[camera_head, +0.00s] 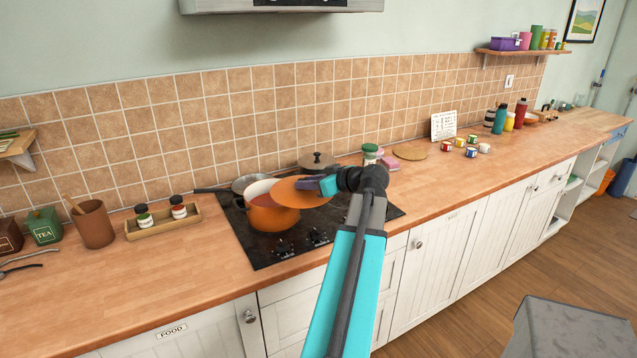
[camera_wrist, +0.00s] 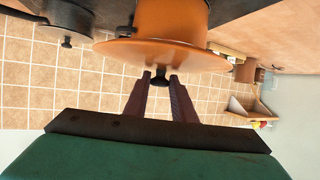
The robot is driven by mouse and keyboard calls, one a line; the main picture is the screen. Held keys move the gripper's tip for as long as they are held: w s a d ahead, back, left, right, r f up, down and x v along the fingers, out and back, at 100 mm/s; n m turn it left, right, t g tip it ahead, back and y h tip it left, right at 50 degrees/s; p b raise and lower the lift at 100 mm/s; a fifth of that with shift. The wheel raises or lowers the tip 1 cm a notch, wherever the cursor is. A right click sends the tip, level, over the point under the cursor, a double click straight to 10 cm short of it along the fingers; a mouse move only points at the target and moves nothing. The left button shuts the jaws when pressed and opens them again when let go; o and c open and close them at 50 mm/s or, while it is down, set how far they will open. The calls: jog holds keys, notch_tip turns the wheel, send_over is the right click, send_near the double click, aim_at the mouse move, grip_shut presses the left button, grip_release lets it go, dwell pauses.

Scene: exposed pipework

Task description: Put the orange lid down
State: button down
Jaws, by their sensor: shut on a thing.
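The orange lid (camera_head: 296,191) is a round disc, held up at the right of the orange pot (camera_head: 270,217) in the head view and partly overlapping its rim. The pot stands on the black hob with its pale inside partly showing. My gripper (camera_head: 324,185) is at the lid's right side. In the wrist view the lid (camera_wrist: 130,51) spans the top middle, with the orange pot (camera_wrist: 172,18) beyond it. My gripper (camera_wrist: 160,77) is shut on the lid's black knob there. The gap between lid and pot is hard to judge.
A grey pan (camera_head: 249,184) and a dark lidded pot (camera_head: 318,164) stand on the hob (camera_head: 270,254) behind. A wooden tray (camera_head: 164,222) with two jars is left. A round board (camera_head: 410,153), jars and bottles stand right. The counter right of the hob (camera_head: 440,180) has free room.

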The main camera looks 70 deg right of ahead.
jog(key=w+a+f+n+y, duration=0.1)
jog(key=w+a+f, duration=0.1)
jog(key=w+a, duration=1.25)
jog(key=w+a+f+n+y, duration=0.1)
jog(key=w+a, duration=1.1)
jog(key=w, duration=0.6)
jog(key=w+a+r, duration=0.1)
jog(key=w+a, duration=0.3)
jog(key=a, duration=0.9)
jog(key=w+a+r+n+y, duration=0.1)
jog(key=w+a, duration=0.3)
jog(key=a, duration=0.9)
jog(key=w+a+r+y, duration=0.1)
jog(key=w+a, duration=0.3)
jog(key=a, duration=0.9)
jog(key=shift+w+r+n+t, duration=0.3)
jog(key=shift+r+t, duration=0.1)
jog(key=shift+r, duration=0.3)
jog(key=shift+a, duration=0.15)
